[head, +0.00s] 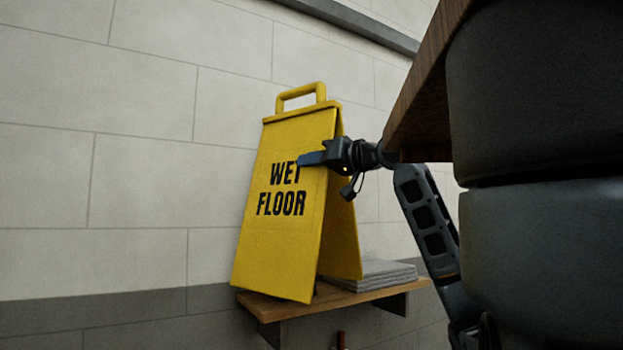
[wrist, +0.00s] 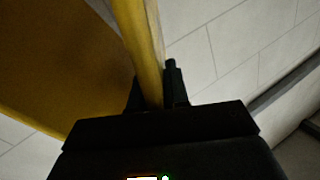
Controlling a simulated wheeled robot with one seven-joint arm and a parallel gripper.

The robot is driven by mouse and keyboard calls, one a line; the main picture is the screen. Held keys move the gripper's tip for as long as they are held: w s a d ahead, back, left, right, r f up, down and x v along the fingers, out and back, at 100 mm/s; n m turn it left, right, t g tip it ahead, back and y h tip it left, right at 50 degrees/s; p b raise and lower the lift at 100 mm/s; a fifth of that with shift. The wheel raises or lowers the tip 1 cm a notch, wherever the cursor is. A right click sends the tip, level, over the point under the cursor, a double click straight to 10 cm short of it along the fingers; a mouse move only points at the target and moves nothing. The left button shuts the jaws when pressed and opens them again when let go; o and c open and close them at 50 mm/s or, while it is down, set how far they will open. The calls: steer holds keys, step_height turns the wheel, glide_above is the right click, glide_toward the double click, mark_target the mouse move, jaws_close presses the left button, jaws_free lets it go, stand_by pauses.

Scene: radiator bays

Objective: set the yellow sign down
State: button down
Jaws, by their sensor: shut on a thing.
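The yellow sign (head: 275,235), an A-shaped board with a loop handle and the words WET FLOOR, is upright with its legs spread. My gripper (head: 318,157) is shut on the edge of its front panel, at the right side around the upper word. The sign's lower end is at a wooden wall shelf (head: 385,291); its front panel overlaps the shelf's left front edge. I cannot tell whether it touches the shelf. In the wrist view the yellow panel (wrist: 137,40) runs between my gripper's fingers (wrist: 154,92).
A grey folded stack (head: 376,273) lies on the shelf, right beside the sign's rear leg. A pale block wall (head: 130,180) stands behind. A small red thing (head: 341,340) shows below the shelf. A wooden edge (head: 425,85) overhangs at upper right.

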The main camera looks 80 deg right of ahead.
mark_target(312, 180)
steer(key=shift+f+p, duration=0.3)
steer(key=shift+f, duration=1.65)
steer(key=shift+f, duration=0.15)
steer(key=c, duration=1.1)
jaws_free()
